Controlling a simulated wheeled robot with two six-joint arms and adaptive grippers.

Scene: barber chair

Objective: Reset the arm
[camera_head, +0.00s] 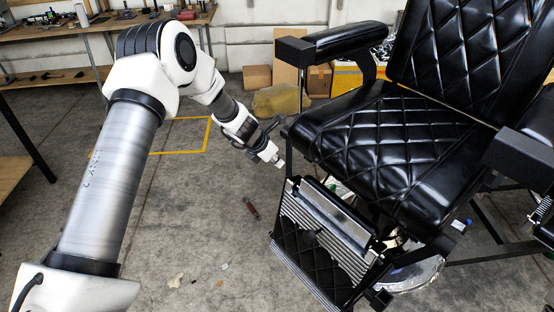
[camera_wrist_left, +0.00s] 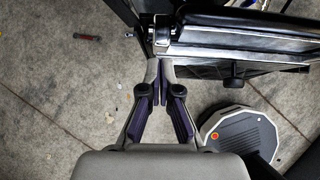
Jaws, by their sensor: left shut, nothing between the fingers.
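My left arm comes in from the left in the head view, and its gripper (camera_head: 279,163) is beside the front left corner of the black quilted barber chair seat (camera_head: 390,140). In the left wrist view the gripper (camera_wrist_left: 160,62) is shut and empty, its fingertips together. The tips are close to a metal bracket at the end of the chair's footrest (camera_wrist_left: 250,40); I cannot tell whether they touch it. The footrest also shows in the head view (camera_head: 325,225), hanging below the seat front. My right gripper is not in view.
A small red tool (camera_head: 251,208) lies on the concrete floor, with scraps of debris nearby. A round metal base (camera_head: 415,274) is under the chair. Cardboard boxes (camera_head: 257,77) and a workbench (camera_head: 90,24) stand at the back. The floor left of the chair is mostly clear.

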